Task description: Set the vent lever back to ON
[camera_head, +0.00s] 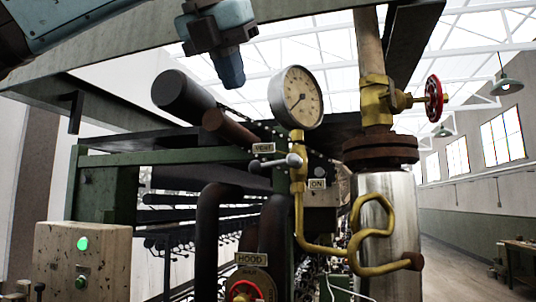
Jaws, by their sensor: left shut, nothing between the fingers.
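The vent lever (277,163) is a small silver lever on the green frame post, below the pressure gauge. It lies nearly level, with a rounded end at the left and a thicker end at the right. A VENT label (263,148) sits just above it. An ON label (317,184) sits lower, to the right, apart from the lever. My left gripper (232,80) comes in from the upper left. It is shut and empty, pointing down, above and left of the gauge and apart from the lever. My right gripper is not in view.
A round gauge (296,97) on a brass pipe (299,205) stands just above the lever. A red valve wheel (435,98) is at right. Dark rollers (182,95) stick out at left. A control box (82,262) with a green light is lower left, and a HOOD plate (250,259) is below.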

